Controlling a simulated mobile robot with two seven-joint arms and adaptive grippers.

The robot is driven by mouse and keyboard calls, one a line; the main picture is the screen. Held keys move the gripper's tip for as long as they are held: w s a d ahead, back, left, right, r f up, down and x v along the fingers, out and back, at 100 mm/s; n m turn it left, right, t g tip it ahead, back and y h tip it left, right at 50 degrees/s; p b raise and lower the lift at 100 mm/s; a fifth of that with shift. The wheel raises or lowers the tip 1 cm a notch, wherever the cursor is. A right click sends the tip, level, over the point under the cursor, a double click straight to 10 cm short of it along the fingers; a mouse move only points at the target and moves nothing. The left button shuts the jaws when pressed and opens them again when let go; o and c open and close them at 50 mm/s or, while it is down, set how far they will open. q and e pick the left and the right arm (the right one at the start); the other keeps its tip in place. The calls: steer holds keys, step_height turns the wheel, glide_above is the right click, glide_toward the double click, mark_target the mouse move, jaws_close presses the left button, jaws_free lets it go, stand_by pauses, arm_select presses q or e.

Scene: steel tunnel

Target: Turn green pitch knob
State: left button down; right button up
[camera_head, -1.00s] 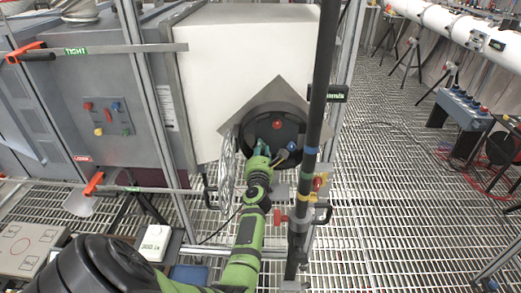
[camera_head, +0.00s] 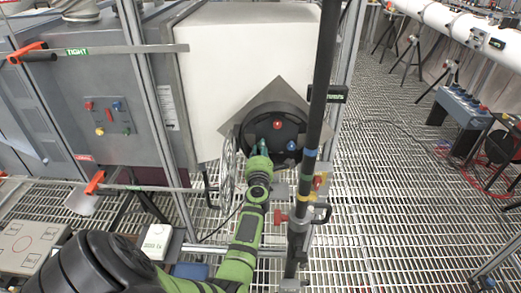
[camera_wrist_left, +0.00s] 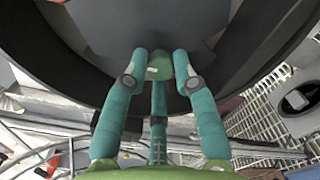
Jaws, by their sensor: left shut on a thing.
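A green knob (camera_wrist_left: 160,66) sits on a dark round panel (camera_wrist_left: 100,85) in the left wrist view. My left gripper (camera_wrist_left: 160,74) has its teal fingers closed around the knob, touching it from both sides and from below. In the head view, the black round panel (camera_head: 264,116) is on the end of a white box. It carries a red knob (camera_head: 277,125) and a blue knob (camera_head: 291,146). My left gripper (camera_head: 265,148) reaches the panel's lower edge and hides the green knob there. My right gripper is not in view.
A dark upright pole (camera_head: 317,105) with coloured bands stands just right of the panel. A spoked wheel (camera_head: 228,172) is close on the left of my wrist. A grey cabinet with small knobs (camera_head: 107,117) is farther left. Open grating floor (camera_head: 390,200) lies to the right.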

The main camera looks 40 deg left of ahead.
arm_select(q)
steer(key=shift+w+r, duration=0.15)
steer(key=shift+r, duration=0.3)
steer(key=c, duration=1)
jaws_free()
steer(key=shift+d+f, duration=0.15)
steer(key=shift+f, duration=0.1)
